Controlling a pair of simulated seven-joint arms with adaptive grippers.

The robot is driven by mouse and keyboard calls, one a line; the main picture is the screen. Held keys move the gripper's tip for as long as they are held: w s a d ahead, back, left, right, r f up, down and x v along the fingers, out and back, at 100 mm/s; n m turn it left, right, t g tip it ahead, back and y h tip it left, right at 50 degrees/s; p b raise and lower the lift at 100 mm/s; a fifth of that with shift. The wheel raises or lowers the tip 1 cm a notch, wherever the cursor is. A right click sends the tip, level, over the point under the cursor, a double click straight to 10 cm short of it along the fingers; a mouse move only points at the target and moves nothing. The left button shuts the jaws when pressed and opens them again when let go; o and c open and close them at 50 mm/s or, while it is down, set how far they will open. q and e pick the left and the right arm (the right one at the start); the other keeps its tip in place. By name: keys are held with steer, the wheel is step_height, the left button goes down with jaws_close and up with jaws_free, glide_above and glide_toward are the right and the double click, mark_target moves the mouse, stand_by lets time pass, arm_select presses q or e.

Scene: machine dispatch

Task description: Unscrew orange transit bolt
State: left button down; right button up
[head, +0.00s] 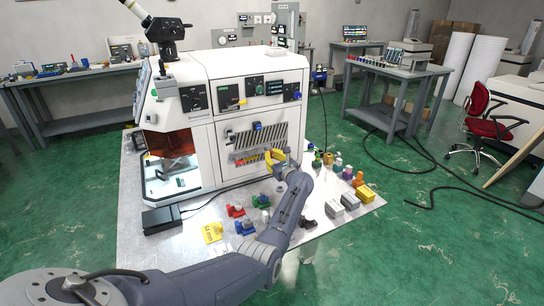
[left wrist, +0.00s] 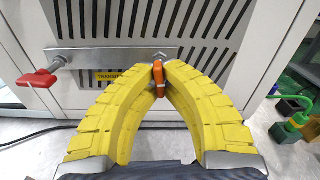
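The orange transit bolt (left wrist: 158,80) is on a metal bracket bar (left wrist: 110,57) across the vented panel of the white machine (head: 160,113). In the left wrist view the two yellow fingers of my left gripper (left wrist: 160,72) close around the bolt, one tip on each side, touching it. In the head view the left gripper (head: 276,158) is at the machine's lower front; the bolt cannot be made out there. A yellow label (left wrist: 108,76), partly hidden by a finger, sits below the bar. My right gripper is not in view.
A red knob (left wrist: 38,84) is at the bar's left end. Several small parts, including a yellow tag (head: 212,232), a red part (head: 235,210) and grey blocks (head: 343,204), lie on the metal plate (head: 310,262) before the machine. A black cable crosses the plate.

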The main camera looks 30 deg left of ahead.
arm_select(q)
steer(key=shift+r+n, duration=0.1)
steer(key=shift+n, duration=1.2)
steer(key=c, duration=1.5)
jaws_free()
steer(key=shift+d, duration=0.1)
steer(key=shift+v, duration=1.9)
steer(key=shift+c, duration=0.2)
steer(key=shift+s+d+r, duration=0.3)
steer(key=shift+s+d, duration=0.05)
steer(key=shift+s, duration=0.05)
steer(key=shift+x, duration=2.45)
